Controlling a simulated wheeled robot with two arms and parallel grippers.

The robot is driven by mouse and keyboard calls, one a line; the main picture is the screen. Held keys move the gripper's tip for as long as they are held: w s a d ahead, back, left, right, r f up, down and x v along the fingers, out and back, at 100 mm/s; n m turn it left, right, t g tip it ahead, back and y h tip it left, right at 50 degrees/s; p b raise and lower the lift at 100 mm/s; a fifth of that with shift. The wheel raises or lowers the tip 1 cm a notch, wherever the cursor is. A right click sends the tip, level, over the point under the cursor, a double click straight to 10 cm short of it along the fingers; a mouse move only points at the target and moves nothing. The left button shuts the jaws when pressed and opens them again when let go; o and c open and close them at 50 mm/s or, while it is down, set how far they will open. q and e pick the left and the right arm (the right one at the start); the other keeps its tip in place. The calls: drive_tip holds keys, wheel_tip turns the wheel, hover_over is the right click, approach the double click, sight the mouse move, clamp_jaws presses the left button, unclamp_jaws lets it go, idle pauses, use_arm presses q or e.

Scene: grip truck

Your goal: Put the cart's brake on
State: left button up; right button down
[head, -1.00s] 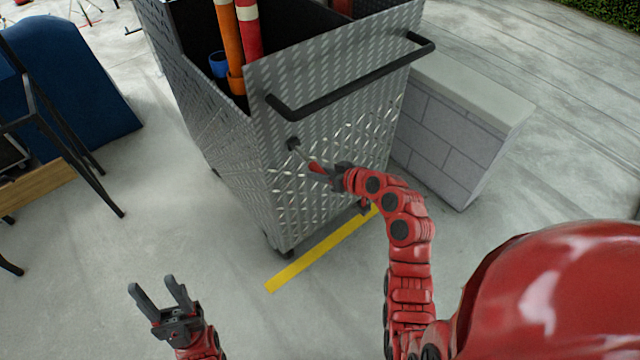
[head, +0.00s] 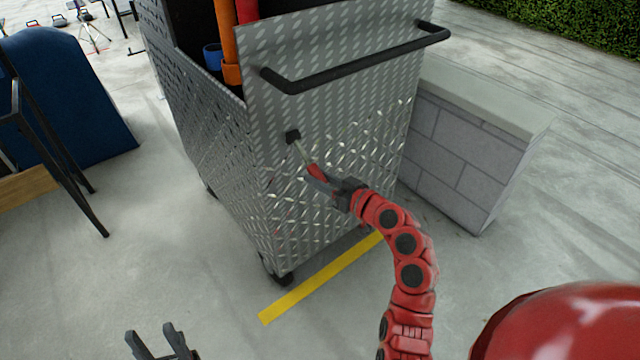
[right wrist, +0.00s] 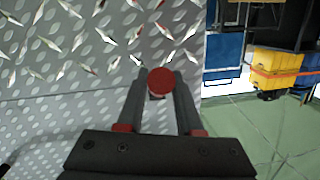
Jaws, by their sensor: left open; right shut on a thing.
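The cart (head: 340,120) is a tall diamond-plate metal box with a black push handle (head: 360,62) on its near face. A brake lever with a metal shaft and red grip (head: 316,171) comes out of a dark pivot (head: 292,136) on that face and slopes down to the right. My right gripper (head: 325,183) is shut on the red grip. In the right wrist view the round red end (right wrist: 160,82) of the lever shows between the fingers. My left gripper (head: 154,335) is open and empty at the lower edge, low over the floor and away from the cart.
A yellow line (head: 320,278) lies on the floor by the cart's near wheels. A low block wall (head: 465,150) stands close on the cart's right. A blue padded block (head: 65,100) and a black-framed stand are at the left. Orange and red tubes (head: 228,45) stand in the cart.

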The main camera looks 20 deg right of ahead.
drive_tip(key=shift+f, duration=0.1)
drive_tip(key=c, duration=0.6)
unclamp_jaws()
drive_tip(key=shift+w, duration=0.15)
drive_tip(key=v, duration=1.7)
drive_tip(key=shift+s, duration=0.25)
